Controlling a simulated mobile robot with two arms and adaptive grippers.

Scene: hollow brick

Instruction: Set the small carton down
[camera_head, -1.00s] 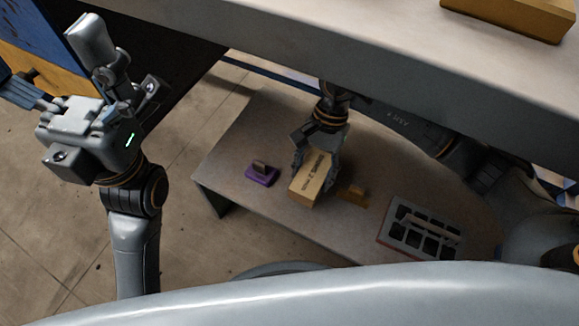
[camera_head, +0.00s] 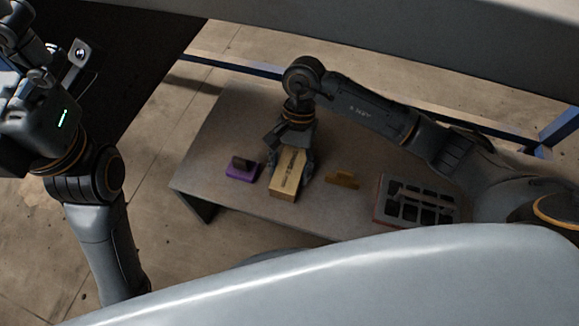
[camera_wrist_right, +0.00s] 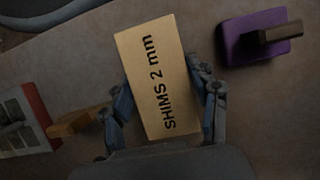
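The small carton (camera_head: 288,175), a tan box, is over the table (camera_head: 225,125). In the right wrist view the carton (camera_wrist_right: 164,80) shows its top face with the print "SHIMS 2 mm". My right gripper (camera_head: 290,155) has one finger along each long side of it; the fingers (camera_wrist_right: 165,100) appear to press on it. I cannot tell whether its underside touches the table. My left gripper (camera_head: 25,50) is at the upper left, away from the table, partly cut off by the frame edge; its fingertips do not show clearly.
A purple block with a dark handle (camera_head: 242,170) is left of the carton. A small orange-brown piece (camera_head: 343,179) is to its right, then a grey tray with dark compartments (camera_head: 380,210).

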